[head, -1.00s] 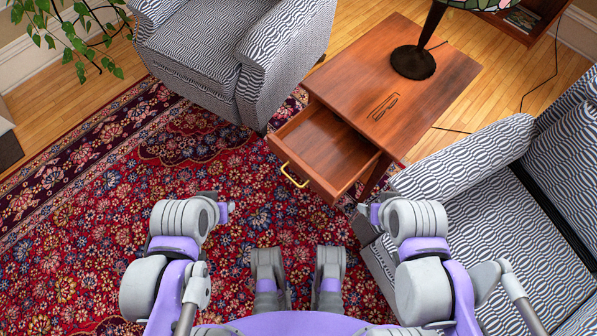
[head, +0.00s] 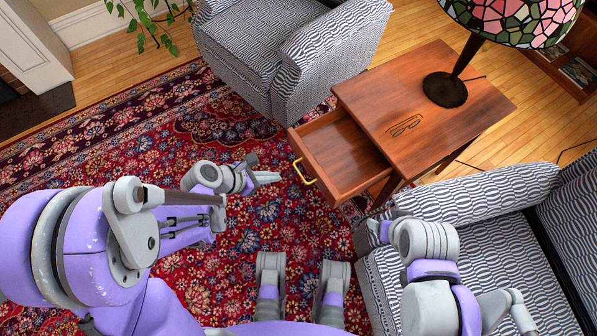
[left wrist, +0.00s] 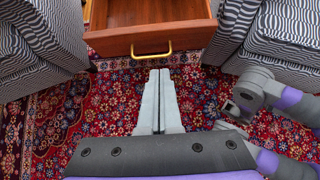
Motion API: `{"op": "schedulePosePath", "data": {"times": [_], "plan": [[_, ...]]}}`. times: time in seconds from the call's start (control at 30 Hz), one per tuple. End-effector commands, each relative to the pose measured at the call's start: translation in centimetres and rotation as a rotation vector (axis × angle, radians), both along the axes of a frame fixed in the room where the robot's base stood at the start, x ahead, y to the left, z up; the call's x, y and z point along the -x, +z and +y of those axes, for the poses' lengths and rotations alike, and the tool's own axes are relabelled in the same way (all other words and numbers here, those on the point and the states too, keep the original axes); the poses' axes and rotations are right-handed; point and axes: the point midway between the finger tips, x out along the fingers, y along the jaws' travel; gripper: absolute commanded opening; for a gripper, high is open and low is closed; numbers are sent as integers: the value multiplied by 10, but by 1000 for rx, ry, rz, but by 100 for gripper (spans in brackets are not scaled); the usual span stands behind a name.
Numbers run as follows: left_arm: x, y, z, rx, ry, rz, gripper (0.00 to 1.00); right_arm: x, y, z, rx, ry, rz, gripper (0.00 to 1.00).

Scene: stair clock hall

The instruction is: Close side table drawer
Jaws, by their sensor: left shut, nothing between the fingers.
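The wooden side table (head: 455,120) stands between an armchair and a sofa. Its drawer (head: 343,158) is pulled out toward me and looks empty inside. The drawer front has a brass handle (head: 304,172), which also shows in the left wrist view (left wrist: 152,49). My left gripper (head: 268,178) is shut and empty, a little left of the handle and apart from it. In the left wrist view its closed fingers (left wrist: 159,75) point at the drawer front (left wrist: 185,42). My right arm is at the lower right in the head view; I cannot make out its fingers clearly.
A patterned armchair (head: 285,50) stands left of the table and a patterned sofa (head: 480,240) right of it. A stained-glass lamp (head: 445,90) and eyeglasses (head: 404,125) are on the tabletop. Red rug (head: 240,240) covers the open floor before the drawer.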

Motion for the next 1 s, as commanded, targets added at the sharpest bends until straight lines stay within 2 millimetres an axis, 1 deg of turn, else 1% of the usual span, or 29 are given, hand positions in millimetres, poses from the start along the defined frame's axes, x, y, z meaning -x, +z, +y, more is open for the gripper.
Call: {"op": "schedulePosePath", "data": {"times": [0.17,0.4,0.53,0.57,0.7,0.83,1.0], "plan": [[-8,-17,-13,2,-1,3,0,-1,-9,0,0,0,3,68],[-30,-54,-42,1,-4,2,0,-3,-26,0,0,0,9,68],[-41,-72,-57,1,-2,2,0,-4,-34,0,0,0,11,68],[-43,-74,-61,1,-4,2,0,-4,-35,0,0,0,12,68],[-55,-70,-78,0,-4,1,0,-3,-34,0,0,0,11,68],[-62,-70,-86,0,-1,2,0,-4,-34,0,0,0,11,68],[-64,-69,-89,-1,0,1,0,-4,-34,0,0,0,11,68]]}}
